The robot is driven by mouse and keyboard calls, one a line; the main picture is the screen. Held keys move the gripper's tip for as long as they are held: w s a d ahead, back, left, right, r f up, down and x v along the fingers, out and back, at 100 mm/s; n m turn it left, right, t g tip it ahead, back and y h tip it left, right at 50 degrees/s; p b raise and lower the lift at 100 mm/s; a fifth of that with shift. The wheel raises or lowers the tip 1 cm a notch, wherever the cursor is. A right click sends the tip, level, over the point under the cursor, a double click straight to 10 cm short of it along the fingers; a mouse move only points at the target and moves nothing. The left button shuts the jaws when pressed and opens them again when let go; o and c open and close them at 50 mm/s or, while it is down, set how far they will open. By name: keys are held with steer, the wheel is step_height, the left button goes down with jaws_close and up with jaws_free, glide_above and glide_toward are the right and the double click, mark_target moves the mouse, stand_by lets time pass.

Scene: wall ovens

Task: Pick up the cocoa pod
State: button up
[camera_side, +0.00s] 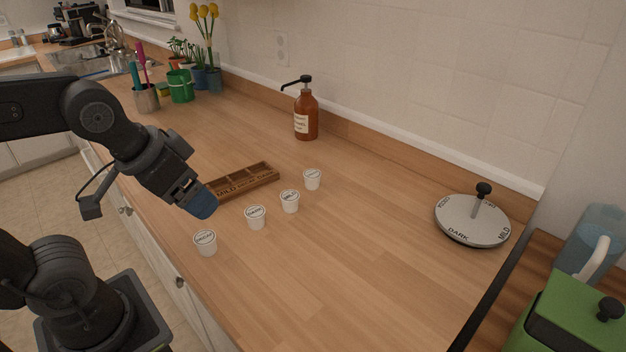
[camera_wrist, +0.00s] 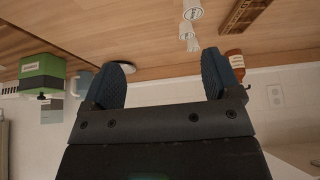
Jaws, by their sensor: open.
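Several white coffee pods stand upright in a slanting row on the wooden counter in the side view. The far right pod (camera_side: 312,180) has small print that may read cocoa, but I cannot tell for certain. The others are a mild pod (camera_side: 290,202), a dark pod (camera_side: 256,218) and a near left pod (camera_side: 205,243) that seems to read decaf. My gripper (camera_side: 203,205) is above the counter, left of the row, with blue fingertips apart from every pod. In the wrist view my gripper (camera_wrist: 163,78) is open and empty, with some pods (camera_wrist: 192,11) beyond the fingers.
A wooden tray (camera_side: 219,195) with compartments labelled mild, decaf and dark lies behind the pods. A brown pump bottle (camera_side: 306,116) stands near the wall. A round labelled carousel (camera_side: 472,220) and a green machine (camera_side: 575,315) are at right.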

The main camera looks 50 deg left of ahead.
steer(key=shift+c, duration=0.7)
steer(key=shift+w+r, duration=0.1)
steer(key=w+a+r+n+g+y, duration=0.1)
steer(key=w+r+n, duration=0.25)
steer(key=w, duration=0.45)
steer(key=n+g+y, duration=0.3)
steer(key=n, duration=0.7)
glide_above(312, 174)
steer(key=d, duration=0.2)
steer(key=f, duration=1.5)
steer(key=shift+s, duration=0.2)
steer(key=shift+x, duration=2.8)
steer(key=shift+s, duration=0.15)
steer(key=shift+c, duration=0.3)
